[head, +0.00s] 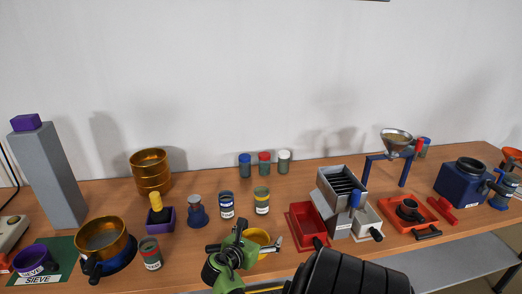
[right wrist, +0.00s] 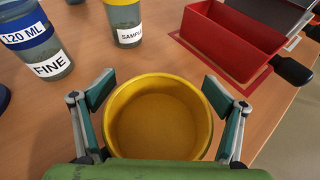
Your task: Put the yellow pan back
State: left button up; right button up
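The yellow pan (head: 258,238) is a round, shallow bowl-like dish on the wooden table, near the front edge in the middle of the head view. In the right wrist view the yellow pan (right wrist: 158,115) looks empty inside. My right gripper (head: 260,234) is open, with one finger on each side of the pan. In the right wrist view my right gripper (right wrist: 158,92) shows small gaps between its finger pads and the pan's rim; I cannot tell whether either pad touches. The green gripper body hides part of the pan in the head view. My left gripper is not in view.
A red tray (head: 306,226) and a grey box-like device (head: 341,200) stand right of the pan. Labelled jars (head: 227,205) (head: 262,201) stand behind it. At the left are a gold sieve (head: 103,238), a green mat (head: 62,250) and a stacked gold sieve (head: 151,172).

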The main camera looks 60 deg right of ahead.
dwell(0.3)
jog(key=shift+r, duration=0.25)
jog(key=p+v, duration=0.8)
jog(key=v, duration=0.3)
jog(key=shift+a+r, duration=0.1)
jog(key=shift+a, duration=0.4)
